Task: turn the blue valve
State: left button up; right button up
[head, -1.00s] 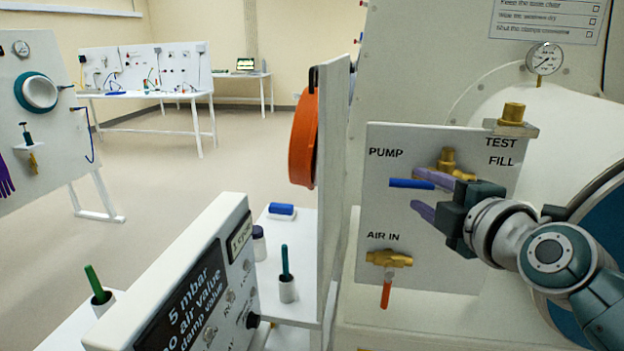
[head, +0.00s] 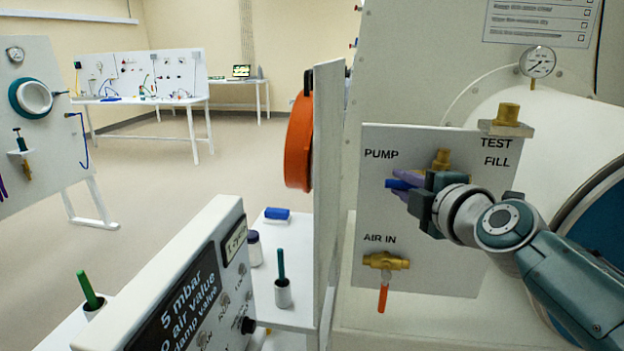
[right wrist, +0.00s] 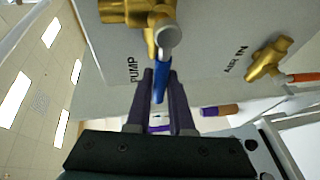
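The blue valve is a brass body with a blue lever handle (head: 397,184), under the PUMP label on the white panel. The handle lies about level, pointing left, its right part hidden by my gripper. My right gripper (head: 402,186) has purple fingers, one above and one below the handle. In the right wrist view the blue handle (right wrist: 160,82) sits between the two fingers (right wrist: 158,95), which look closed on it; the brass body (right wrist: 130,10) is beyond. My left gripper is not in view.
Below, at AIR IN, is a brass valve (head: 386,261) with an orange handle hanging down. A brass fitting (head: 507,114) and a gauge (head: 538,62) are above. An orange round cover (head: 300,140) on an upright panel stands to the left, beside a sign box (head: 190,290).

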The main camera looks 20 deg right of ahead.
grip_shut()
dwell(0.9)
